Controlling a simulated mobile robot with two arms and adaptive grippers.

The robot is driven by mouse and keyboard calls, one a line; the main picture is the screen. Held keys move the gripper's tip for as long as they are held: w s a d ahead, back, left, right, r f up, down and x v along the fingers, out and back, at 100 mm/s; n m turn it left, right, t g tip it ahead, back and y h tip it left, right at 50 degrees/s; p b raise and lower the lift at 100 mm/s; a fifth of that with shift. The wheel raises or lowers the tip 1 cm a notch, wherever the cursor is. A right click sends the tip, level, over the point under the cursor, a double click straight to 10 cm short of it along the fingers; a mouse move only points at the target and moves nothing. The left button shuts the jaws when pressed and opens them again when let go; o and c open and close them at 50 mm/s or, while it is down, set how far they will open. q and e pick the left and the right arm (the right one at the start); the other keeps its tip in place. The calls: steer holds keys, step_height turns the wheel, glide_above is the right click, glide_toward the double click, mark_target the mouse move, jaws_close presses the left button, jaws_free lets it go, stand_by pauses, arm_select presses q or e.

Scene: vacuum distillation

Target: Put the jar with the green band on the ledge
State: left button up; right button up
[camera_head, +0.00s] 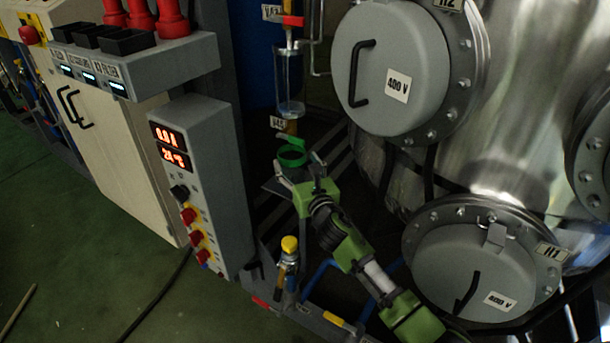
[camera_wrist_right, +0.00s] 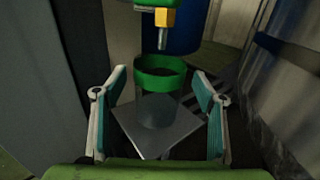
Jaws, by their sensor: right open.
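The jar with the green band (camera_wrist_right: 160,72) stands upright on a small grey ledge (camera_wrist_right: 130,118) in the right wrist view. Its body below the band is clear glass, and its mouth is open. In the head view the green band of the jar (camera_head: 292,156) shows just beyond my right gripper (camera_head: 297,172). My right gripper is open, with one finger on each side of the jar in the right wrist view (camera_wrist_right: 160,110); I see gaps between the fingers and the glass. My left gripper is not in view.
A brass outlet (camera_wrist_right: 163,22) hangs above the jar, under a glass cylinder (camera_head: 289,80). A grey control box (camera_head: 215,185) stands left of the gripper. A large steel vessel (camera_head: 480,130) with round covers is close on the right.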

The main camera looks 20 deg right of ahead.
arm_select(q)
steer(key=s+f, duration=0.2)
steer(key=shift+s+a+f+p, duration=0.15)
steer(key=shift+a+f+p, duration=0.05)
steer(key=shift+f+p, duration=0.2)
arm_select(e)
steer(key=s, duration=0.8)
steer(key=shift+s, duration=0.1)
stand_by(0.4)
